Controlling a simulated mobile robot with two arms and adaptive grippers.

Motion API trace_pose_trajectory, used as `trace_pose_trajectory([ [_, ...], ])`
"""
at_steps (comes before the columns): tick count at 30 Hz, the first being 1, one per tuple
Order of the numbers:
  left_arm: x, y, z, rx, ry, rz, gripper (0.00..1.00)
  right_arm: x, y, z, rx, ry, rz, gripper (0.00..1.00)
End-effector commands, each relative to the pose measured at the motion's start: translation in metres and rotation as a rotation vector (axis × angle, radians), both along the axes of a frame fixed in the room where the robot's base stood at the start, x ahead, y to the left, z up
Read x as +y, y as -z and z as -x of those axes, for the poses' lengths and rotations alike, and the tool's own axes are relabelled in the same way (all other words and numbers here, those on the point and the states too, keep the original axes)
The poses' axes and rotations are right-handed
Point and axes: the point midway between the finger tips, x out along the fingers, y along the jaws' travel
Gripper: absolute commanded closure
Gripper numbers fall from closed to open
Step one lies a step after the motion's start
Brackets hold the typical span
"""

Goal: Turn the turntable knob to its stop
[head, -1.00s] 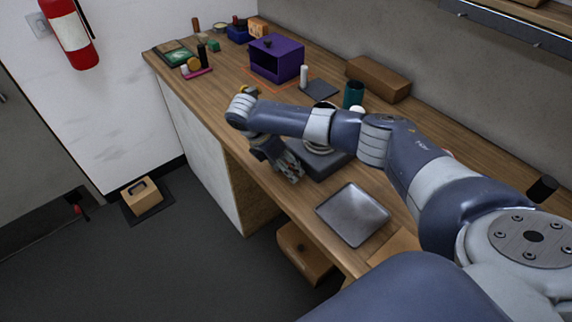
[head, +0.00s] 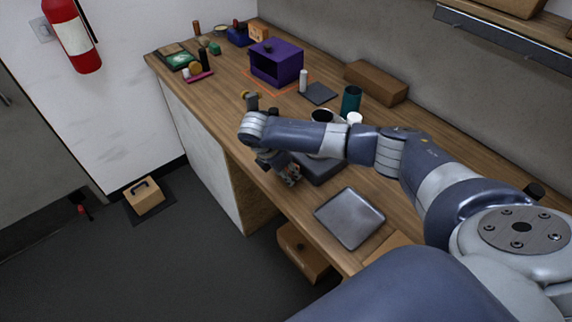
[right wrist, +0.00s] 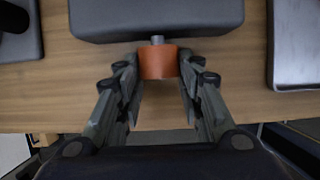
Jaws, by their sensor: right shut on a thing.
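The turntable is a dark grey box (head: 322,170) on the wooden counter, partly hidden behind my right arm in the head view. Its front edge shows at the top of the right wrist view (right wrist: 155,18). The orange-red knob (right wrist: 158,63) sticks out from that edge on a short grey shaft. My right gripper (head: 291,175) is at the turntable's front side, over the counter's front edge. In the right wrist view its fingers (right wrist: 157,80) are on either side of the knob, shut on it. My left gripper is not in view.
A grey metal tray (head: 350,218) lies right of the turntable. Behind my arm stand a teal cup (head: 351,100) and a white cup (head: 354,119). A purple open box (head: 277,63), a brown box (head: 376,82) and small items fill the back and far left.

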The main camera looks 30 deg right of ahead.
Motion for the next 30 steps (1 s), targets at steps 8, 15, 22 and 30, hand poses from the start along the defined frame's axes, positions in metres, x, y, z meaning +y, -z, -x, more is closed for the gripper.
trace_pose_trajectory([
  [8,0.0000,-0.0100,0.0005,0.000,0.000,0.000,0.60,0.0000,0.0000,0.0013,-0.058,0.000,-0.010,0.89],
  [15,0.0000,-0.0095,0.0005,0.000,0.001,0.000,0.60,0.0002,0.0002,0.0010,-0.057,0.001,-0.011,0.61],
  [22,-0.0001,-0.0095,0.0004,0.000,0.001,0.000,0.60,0.0003,0.0001,0.0009,-0.057,0.000,-0.010,0.46],
  [30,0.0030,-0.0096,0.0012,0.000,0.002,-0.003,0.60,0.0030,-0.0059,0.0008,-0.058,-0.001,-0.012,0.46],
])
